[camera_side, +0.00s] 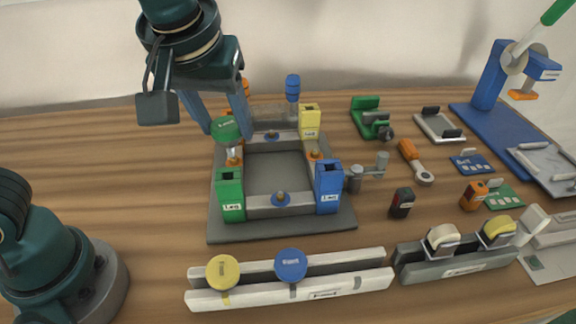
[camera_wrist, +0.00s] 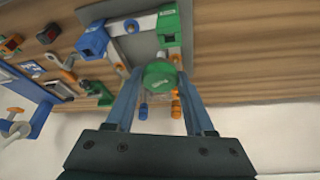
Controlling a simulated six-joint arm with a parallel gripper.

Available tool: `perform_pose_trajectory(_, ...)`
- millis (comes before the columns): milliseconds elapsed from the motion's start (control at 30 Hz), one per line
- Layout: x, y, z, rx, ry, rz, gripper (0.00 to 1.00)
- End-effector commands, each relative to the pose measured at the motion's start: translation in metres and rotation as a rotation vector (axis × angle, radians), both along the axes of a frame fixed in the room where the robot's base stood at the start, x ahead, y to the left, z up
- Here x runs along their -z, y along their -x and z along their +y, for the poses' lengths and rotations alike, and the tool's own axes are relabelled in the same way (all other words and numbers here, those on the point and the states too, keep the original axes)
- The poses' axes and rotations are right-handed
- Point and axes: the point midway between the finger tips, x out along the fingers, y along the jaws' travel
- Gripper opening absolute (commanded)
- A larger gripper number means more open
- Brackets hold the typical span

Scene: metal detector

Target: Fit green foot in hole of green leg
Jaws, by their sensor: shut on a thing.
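My gripper (camera_side: 226,118) is shut on the green foot (camera_side: 226,129), a round green disc with a pale stem pointing down. The foot is held above the back-left part of the grey frame and also shows between my fingers in the wrist view (camera_wrist: 159,73). The green leg (camera_side: 230,195) is a square block with a dark hole in its top, upright at the frame's front-left corner. In the side view the foot is behind and above the green leg, apart from it. In the wrist view the green leg (camera_wrist: 167,24) is at the top.
The blue leg (camera_side: 328,187) and yellow leg (camera_side: 309,122) stand on the grey frame. A white rack (camera_side: 340,286) in front holds the yellow foot (camera_side: 222,271) and blue foot (camera_side: 291,265). Tools and small parts lie to the right. The table left of the frame is clear.

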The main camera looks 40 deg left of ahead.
Motion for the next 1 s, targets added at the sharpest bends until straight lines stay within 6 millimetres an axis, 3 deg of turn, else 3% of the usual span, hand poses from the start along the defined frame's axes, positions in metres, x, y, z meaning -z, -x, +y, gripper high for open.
perform_pose_trajectory(200, -0.008, 0.004, 0.013, -0.041, -0.001, 0.001, 0.00)
perform_pose_trajectory(700, 0.030, 0.004, 0.012, -0.036, -0.003, 0.003, 0.00)
perform_pose_trajectory(1000, 0.038, 0.004, 0.012, -0.036, -0.001, 0.001, 0.00)
